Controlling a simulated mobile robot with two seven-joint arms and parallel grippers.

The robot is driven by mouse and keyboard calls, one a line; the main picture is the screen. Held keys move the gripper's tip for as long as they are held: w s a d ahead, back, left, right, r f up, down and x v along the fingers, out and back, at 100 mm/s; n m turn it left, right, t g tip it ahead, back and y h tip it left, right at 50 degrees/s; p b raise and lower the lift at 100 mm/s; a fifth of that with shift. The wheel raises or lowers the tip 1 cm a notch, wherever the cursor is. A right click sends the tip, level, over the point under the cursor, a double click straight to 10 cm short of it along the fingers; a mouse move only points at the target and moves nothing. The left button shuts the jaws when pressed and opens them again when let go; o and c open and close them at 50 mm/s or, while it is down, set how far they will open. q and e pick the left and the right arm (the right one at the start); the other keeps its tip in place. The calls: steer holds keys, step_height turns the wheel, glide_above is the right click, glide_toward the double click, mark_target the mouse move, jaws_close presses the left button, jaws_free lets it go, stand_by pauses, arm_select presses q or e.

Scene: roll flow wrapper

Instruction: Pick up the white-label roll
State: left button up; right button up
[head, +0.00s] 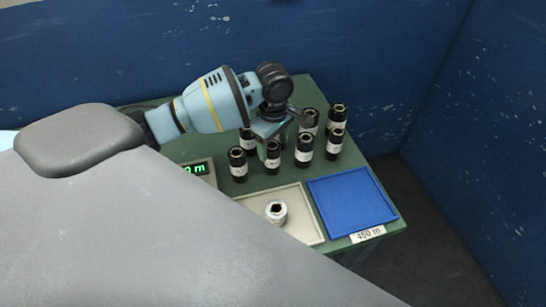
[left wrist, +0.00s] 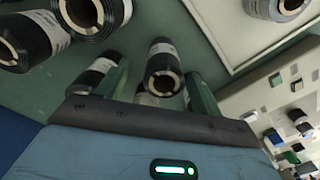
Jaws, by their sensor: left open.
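Several black rolls with white labels stand upright on the green table, among them a front one (head: 238,166), one at the right (head: 335,144) and one beside my gripper (head: 304,150). I cannot tell which of them the task means. My left gripper (head: 268,143) is low among the rolls, pointing down. In the left wrist view its two green fingers (left wrist: 157,70) are apart, with a black white-label roll (left wrist: 163,60) showing between them; I cannot tell whether they touch it. More rolls lie in view at the upper left (left wrist: 97,14). My right gripper is not in view.
A pale tray (head: 305,226) holds a white roll (head: 276,212). A blue tray (head: 350,200) with a "450 m" tag (head: 368,234) stands to its right. Blue walls (head: 430,40) stand behind and right.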

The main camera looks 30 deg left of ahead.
mark_target(273, 157)
arm_select(q)
steer(key=shift+s+f, duration=0.15)
steer(key=shift+f, duration=1.15)
steer(key=shift+s+f, duration=0.1)
steer(key=shift+f, duration=1.2)
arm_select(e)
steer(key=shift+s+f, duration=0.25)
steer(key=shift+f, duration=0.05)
arm_select(q)
steer(key=shift+c, duration=0.3)
steer(key=shift+r, duration=0.1)
steer(key=c, duration=1.1)
steer(key=shift+r, duration=0.1)
